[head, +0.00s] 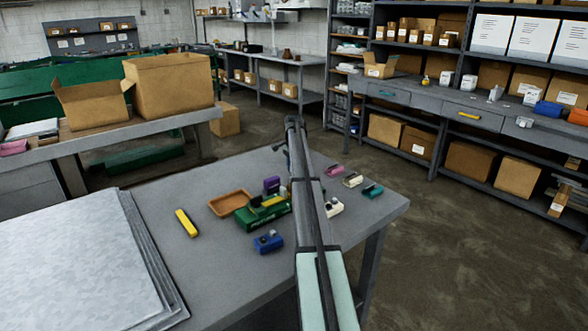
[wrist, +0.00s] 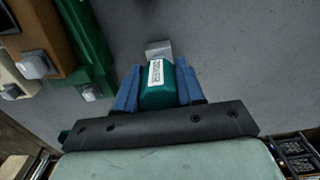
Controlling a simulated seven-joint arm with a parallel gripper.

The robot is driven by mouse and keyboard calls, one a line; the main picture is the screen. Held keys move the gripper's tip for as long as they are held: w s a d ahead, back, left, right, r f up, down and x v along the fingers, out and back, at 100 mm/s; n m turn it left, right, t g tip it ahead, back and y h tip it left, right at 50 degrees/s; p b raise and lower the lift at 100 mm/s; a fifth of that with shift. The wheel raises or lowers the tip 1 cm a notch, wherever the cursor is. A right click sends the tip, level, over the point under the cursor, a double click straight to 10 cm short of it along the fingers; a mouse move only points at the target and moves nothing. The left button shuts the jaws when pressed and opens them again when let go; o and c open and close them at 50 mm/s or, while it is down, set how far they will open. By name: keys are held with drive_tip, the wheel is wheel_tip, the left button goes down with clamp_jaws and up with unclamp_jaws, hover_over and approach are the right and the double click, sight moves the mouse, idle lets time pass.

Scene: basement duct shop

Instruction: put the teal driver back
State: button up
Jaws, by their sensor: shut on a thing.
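In the wrist view my gripper (wrist: 155,90) has its blue fingers shut on a teal driver (wrist: 158,90), one on each side. The driver has a white label and a pale metal tip over a grey surface. In the head view a teal tool (head: 372,190) lies near the table's right edge; I cannot tell whether it is the held one. My arm crosses the table there, and I cannot make out its fingers. A green holder (head: 263,212) with white lettering and a yellow-and-dark tool on it stands left of the arm.
An orange tray (head: 229,203), yellow tool (head: 187,223), purple block (head: 271,185) and blue block (head: 268,242) lie left of my arm. Pink (head: 333,170) and cream (head: 352,180) pieces lie right of it. Metal sheets (head: 80,260) cover the table's left. The wrist view shows green, brown and cream things at left.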

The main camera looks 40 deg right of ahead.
drive_tip(key=o, duration=1)
drive_tip(key=shift+o, duration=0.2)
wheel_tip(320, 180, up, 12)
drive_tip(key=shift+r, duration=0.1)
